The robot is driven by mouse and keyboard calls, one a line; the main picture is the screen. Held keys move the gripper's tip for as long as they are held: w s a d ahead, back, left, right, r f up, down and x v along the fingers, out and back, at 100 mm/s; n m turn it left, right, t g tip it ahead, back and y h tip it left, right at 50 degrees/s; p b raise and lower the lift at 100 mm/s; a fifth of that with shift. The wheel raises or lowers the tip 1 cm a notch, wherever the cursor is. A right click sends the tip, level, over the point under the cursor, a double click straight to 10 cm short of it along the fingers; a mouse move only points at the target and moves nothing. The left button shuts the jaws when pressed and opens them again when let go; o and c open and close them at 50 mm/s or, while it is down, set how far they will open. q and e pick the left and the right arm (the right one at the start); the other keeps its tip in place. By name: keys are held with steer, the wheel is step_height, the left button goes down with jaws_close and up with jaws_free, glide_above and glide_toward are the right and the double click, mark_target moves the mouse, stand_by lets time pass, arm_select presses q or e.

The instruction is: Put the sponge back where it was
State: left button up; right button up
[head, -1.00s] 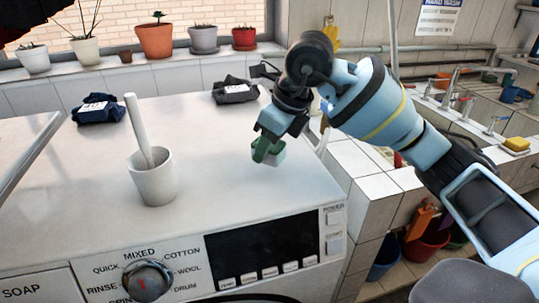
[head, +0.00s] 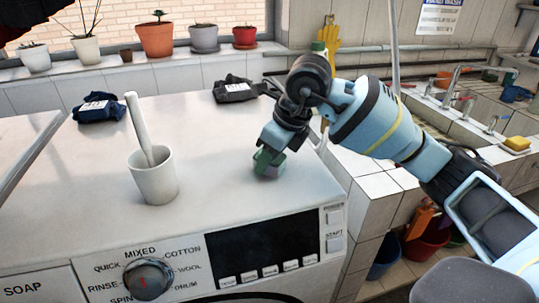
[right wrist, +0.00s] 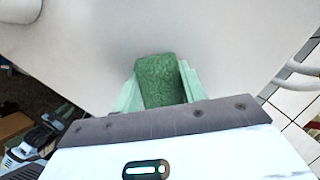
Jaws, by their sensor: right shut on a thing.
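My right gripper (head: 269,162) is low over the right part of the washing machine's white top (head: 215,150), near the control panel. In the right wrist view its pale green fingers (right wrist: 160,92) stand on either side of a dark green, rough block that looks like a sponge (right wrist: 160,80), and they are shut on it. In the head view the block is small and mostly covered by the fingers; I cannot tell whether it touches the machine top. A yellow sponge (head: 517,143) lies at the sink's edge on the far right. My left gripper is not in view.
A white mortar with a pestle (head: 153,178) stands on the machine to the left. Two dark folded cloths (head: 99,108) lie toward the back. A tiled ledge (head: 370,165) and a sink with taps (head: 455,80) are at the right. The machine top around the gripper is clear.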

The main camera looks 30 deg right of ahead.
steer(key=o, duration=0.9)
steer(key=shift+r, duration=0.1)
steer(key=v, duration=1.2)
steer(key=shift+d+p, duration=0.1)
steer(key=shift+p, duration=0.3)
